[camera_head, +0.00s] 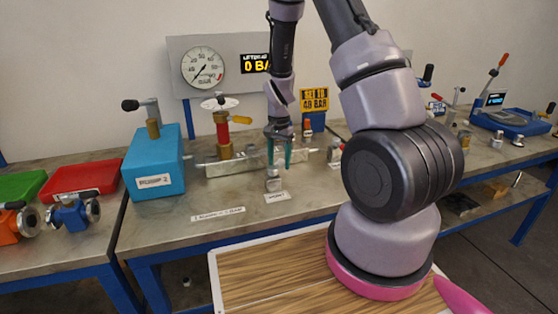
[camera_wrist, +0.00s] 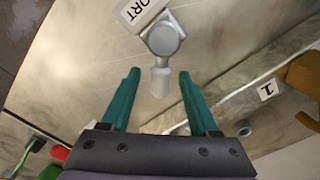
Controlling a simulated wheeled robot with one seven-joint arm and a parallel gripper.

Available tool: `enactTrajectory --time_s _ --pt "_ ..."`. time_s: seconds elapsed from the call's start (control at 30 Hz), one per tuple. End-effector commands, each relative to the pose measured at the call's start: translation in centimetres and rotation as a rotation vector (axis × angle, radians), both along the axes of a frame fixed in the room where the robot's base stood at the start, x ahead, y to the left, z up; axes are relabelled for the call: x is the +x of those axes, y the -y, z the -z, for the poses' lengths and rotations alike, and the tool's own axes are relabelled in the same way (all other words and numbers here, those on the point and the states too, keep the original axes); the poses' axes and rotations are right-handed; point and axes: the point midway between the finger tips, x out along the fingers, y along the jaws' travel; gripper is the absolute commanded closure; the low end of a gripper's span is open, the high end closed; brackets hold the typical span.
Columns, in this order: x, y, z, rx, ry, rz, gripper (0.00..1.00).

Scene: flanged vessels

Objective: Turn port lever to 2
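The port lever (camera_wrist: 164,38) shows in the wrist view as a round grey hub with a short pale handle (camera_wrist: 160,82) pointing toward my gripper (camera_wrist: 158,74). A "PORT" label (camera_wrist: 140,10) lies beside the hub. My gripper is open, its two teal fingers apart on either side of the handle's line; contact is not clear. In the head view my gripper (camera_head: 279,158) points down above the small grey lever (camera_head: 273,182) on the bench. A "1" tag (camera_wrist: 267,90) shows at right in the wrist view. I cannot make out a 2 mark.
A blue box (camera_head: 155,165) with a black-knobbed lever and a red-and-brass valve (camera_head: 223,130) stand left of my gripper. The gauge (camera_head: 203,68) and display (camera_head: 255,63) are behind, the display reading 0 BAR. A yellow "48 BAR" sign (camera_head: 314,99) stands behind. The front bench strip is mostly clear.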

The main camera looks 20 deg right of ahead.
Motion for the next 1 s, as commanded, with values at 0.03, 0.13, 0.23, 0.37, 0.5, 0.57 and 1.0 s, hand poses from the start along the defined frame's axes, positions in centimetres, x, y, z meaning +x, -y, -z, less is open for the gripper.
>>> enactTrajectory --time_s 0.03,0.13,0.23,0.37,0.5,0.57,1.0 --pt "0.0 0.0 0.0 0.000 0.000 -0.001 0.39" --pt "0.0 0.0 0.0 0.000 0.000 -0.002 0.39" --pt "0.0 0.0 -0.2 0.000 0.000 -0.002 0.39" --pt "0.1 0.0 -1.7 0.000 0.003 -0.002 0.39" --pt "0.1 -0.1 -4.5 0.001 0.005 -0.003 0.39" --pt "0.1 -0.1 -5.8 0.001 0.005 -0.002 0.39" --pt "0.0 0.0 -10.8 0.000 0.000 -0.001 0.39"
